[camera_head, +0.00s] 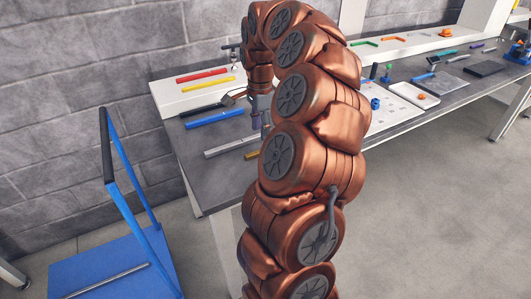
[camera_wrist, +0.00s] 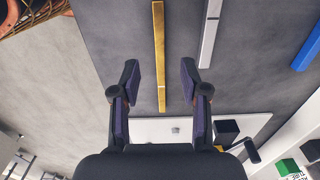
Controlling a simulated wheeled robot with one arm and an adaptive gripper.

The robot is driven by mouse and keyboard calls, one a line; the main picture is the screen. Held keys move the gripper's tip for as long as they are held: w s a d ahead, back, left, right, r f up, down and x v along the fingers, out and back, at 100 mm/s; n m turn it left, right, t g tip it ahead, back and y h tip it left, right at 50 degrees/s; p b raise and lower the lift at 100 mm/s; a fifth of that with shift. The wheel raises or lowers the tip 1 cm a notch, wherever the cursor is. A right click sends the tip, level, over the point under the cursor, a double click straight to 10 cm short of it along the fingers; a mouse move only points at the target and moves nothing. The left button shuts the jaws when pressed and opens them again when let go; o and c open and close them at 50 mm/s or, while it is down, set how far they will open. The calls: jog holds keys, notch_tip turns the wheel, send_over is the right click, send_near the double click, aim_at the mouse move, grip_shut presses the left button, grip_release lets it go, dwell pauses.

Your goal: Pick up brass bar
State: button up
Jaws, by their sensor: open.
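The brass bar (camera_head: 251,154) lies on the grey bench top near its front edge, partly hidden behind my arm in the head view. In the wrist view the brass bar (camera_wrist: 159,35) is a long, thin, gold-coloured strip running up the picture. My gripper (camera_wrist: 160,66) is open and empty, with one finger on each side of the bar's line. The bar's lower end lies between the fingers in the picture. Neither finger appears to touch it, and the height gap is hard to tell.
A silver bar (camera_wrist: 210,32) lies beside the brass bar, with a blue bar (camera_head: 214,118) beyond. Red (camera_head: 202,75) and yellow (camera_head: 208,84) bars lie on a white raised shelf behind. A blue trolley (camera_head: 110,266) stands left of the bench. A white tray (camera_head: 413,95) is farther right.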

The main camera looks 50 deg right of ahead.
jog(key=shift+a+f+p, duration=0.1)
jog(key=shift+f+p, duration=0.8)
jog(key=shift+f, duration=2.85)
grip_shut()
